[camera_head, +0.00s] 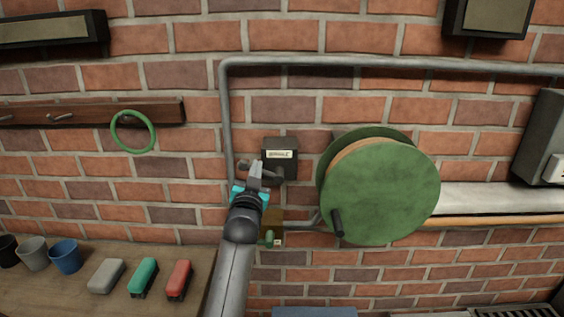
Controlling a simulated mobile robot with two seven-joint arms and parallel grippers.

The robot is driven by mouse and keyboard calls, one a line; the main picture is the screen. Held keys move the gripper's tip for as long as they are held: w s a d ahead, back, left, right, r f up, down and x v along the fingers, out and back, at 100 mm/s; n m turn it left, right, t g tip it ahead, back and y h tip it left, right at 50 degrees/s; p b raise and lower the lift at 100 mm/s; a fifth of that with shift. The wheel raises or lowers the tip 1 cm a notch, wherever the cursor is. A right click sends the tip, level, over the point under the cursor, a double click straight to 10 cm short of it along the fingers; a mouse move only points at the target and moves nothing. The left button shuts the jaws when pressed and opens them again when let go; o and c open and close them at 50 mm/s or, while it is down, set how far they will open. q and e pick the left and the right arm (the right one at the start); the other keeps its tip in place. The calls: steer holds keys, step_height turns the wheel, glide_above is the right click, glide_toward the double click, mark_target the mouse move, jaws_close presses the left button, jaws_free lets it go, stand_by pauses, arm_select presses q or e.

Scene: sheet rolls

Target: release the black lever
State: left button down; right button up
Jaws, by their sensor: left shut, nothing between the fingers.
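A black box (280,145) with a pale label is fixed to the brick wall, left of the green reel. A dark lever (272,176) shows just below the label, partly hidden by my gripper. My left gripper (257,168) is in front of the lever, its fingers closed together and pointing up at it. It holds nothing. I cannot tell whether the fingertips touch the lever. My right gripper is out of view.
A large green reel (385,192) with a black crank handle (337,222) stands close on the right. A grey pipe (226,120) runs up and across the wall. A green ring (133,132) hangs left.

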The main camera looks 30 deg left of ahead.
arm_select(q)
steer(key=shift+s+a+f+n+g+y, duration=0.15)
steer(key=shift+f+n, duration=0.4)
steer(key=shift+n, duration=0.55)
steer(key=shift+s+a+f+n+g+y, duration=0.2)
steer(key=shift+f+n, duration=0.35)
steer(key=shift+n, duration=0.55)
steer(key=shift+w, duration=0.1)
step_height(320, 180, up, 5)
steer(key=p, duration=0.4)
steer(key=f+b+v, duration=0.1)
steer(key=v, duration=0.8)
steer(key=shift+f+b, duration=0.2)
steer(key=shift+b, duration=0.1)
